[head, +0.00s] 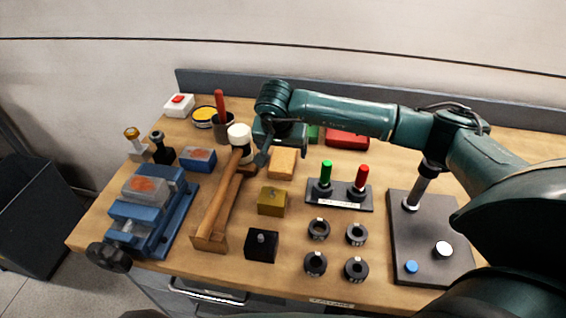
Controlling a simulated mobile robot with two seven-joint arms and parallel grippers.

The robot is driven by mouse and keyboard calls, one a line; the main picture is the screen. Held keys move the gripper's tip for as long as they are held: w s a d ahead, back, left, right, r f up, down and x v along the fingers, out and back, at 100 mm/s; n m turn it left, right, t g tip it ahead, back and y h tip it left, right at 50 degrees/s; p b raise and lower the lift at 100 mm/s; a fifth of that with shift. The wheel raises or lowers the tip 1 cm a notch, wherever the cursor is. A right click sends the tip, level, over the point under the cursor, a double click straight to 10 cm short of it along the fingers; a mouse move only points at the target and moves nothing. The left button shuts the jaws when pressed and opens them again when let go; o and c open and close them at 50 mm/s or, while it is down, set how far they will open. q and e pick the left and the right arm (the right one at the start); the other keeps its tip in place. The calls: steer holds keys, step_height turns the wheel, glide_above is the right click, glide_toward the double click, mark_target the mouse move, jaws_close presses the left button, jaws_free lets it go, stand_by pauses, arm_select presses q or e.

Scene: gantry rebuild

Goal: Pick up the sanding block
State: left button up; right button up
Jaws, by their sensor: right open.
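A tan-orange block (283,163), which looks most like the sanding block, lies flat on the wooden workbench (190,253) near its middle. I cannot be sure of its identity from this view. My right gripper (261,158) hangs down just left of this block, close to the white head of a mallet (239,137). It is open, and I see nothing held in it. Its fingers are small and partly merge with the things behind. My left gripper is not in view.
A wooden holder (210,238) supports the mallet. A brass-coloured block (272,201) and black block (262,246) stand in front. A blue vise (148,222) is at left. Red and green pegs (340,196), several dark rings (318,229) and a grey plate (425,262) lie to the right.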

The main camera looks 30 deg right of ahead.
mark_target(282, 160)
steer(key=b+x, duration=0.2)
steer(key=x, duration=0.1)
steer(key=b+x, duration=0.1)
steer(key=x, duration=0.1)
steer(key=shift+s+a+f, duration=0.1)
steer(key=shift+s+a, duration=0.05)
steer(key=shift+a, duration=0.15)
steer(key=shift+d+f, duration=0.15)
steer(key=shift+f, duration=0.15)
steer(key=shift+r, duration=0.1)
steer(key=shift+b, duration=0.35)
steer(key=c, duration=1.1)
